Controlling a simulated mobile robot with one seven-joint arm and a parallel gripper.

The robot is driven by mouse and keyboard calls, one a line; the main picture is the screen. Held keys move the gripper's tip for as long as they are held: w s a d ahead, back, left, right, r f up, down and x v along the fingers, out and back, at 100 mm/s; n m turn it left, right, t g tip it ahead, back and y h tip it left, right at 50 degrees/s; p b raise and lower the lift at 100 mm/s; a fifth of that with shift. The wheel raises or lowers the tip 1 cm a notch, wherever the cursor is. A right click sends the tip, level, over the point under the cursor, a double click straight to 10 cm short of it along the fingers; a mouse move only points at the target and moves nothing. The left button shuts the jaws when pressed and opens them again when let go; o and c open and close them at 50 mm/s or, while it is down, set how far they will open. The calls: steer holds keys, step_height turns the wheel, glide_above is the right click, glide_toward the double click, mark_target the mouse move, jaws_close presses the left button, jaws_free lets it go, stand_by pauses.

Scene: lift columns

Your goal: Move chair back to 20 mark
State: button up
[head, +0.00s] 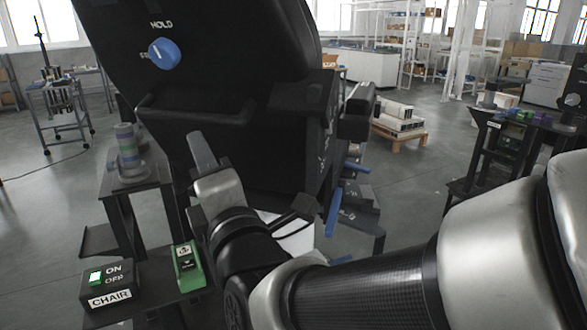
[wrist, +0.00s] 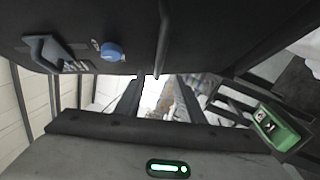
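The black chair back (head: 215,60) fills the upper left of the head view. It has a blue knob (head: 164,53) beside a HOLD label and a partly hidden second label. In the wrist view the chair's dark underside or panel (wrist: 220,40) spans the top, with the blue knob (wrist: 112,52) on it. My gripper (head: 201,140) is in front of the chair's lower part.
A CHAIR switch box (head: 110,285) with ON and OFF labels and a green device (head: 188,268) sit at the lower left. A stacked round column (head: 128,150) stands behind them. Blue levers (head: 334,212) are right of the chair. A cluttered bench (head: 500,140) stands at right; open floor lies beyond.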

steer(key=shift+s+d+f+b, duration=0.1)
steer(key=shift+s+d+b, duration=0.3)
steer(key=shift+b, duration=0.3)
steer(key=shift+a, duration=0.15)
steer(key=shift+s, duration=0.1)
